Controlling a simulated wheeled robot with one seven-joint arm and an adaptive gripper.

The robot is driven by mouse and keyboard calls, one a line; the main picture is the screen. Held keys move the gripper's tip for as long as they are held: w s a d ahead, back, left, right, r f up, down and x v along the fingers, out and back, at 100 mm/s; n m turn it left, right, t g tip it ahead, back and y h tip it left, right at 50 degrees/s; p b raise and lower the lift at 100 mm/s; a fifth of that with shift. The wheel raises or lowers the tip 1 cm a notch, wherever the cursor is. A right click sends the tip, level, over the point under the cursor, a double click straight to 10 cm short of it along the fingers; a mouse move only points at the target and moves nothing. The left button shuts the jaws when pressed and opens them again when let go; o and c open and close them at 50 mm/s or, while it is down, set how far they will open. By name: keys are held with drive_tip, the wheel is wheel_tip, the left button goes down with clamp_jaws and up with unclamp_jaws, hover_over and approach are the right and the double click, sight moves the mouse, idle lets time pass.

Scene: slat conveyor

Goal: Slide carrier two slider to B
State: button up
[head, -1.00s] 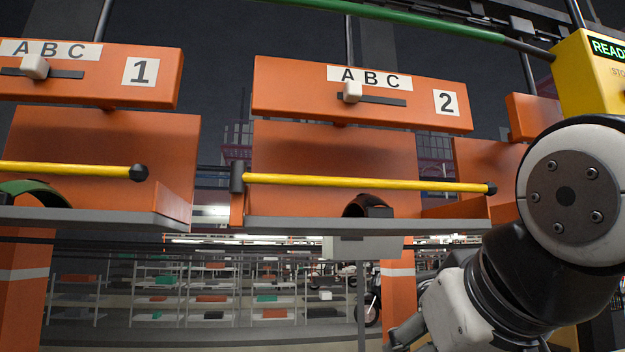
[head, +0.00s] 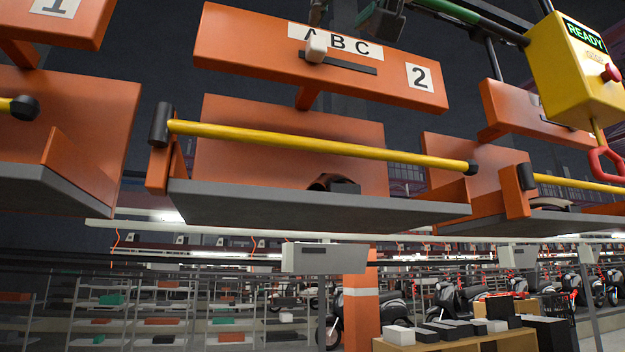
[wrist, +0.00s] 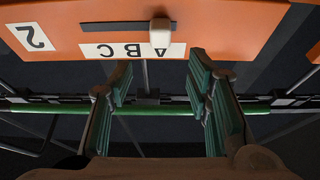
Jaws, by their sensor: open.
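Carrier two's orange header panel (head: 225,38) hangs at top centre in the head view, with an ABC strip (head: 345,42) and a "2" plate. Its pale slider knob (head: 316,46) sits at the A end of a dark slot, partly covering the A. In the wrist view the panel is upside down and the knob (wrist: 160,34) is near top centre. My gripper (wrist: 158,82) is open and empty there, its green-padded fingers apart on either side below the knob. The knob appears clear of both fingers. Two dark green tips at the head view's top edge look like my fingers.
A green rail (head: 450,10) runs above the panel. A yellow READY box (head: 575,65) with a red button hangs at right. Below the panel, a yellow bar (head: 300,143) crosses carrier two's grey tray (head: 300,207). Neighbouring carriers hang left and right.

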sight(320, 39)
drive_tip(key=p+x, duration=0.3)
drive_tip(key=x, duration=0.6)
drive_tip(key=shift+w, duration=0.25)
drive_tip(key=shift+c, duration=0.6)
clamp_jaws()
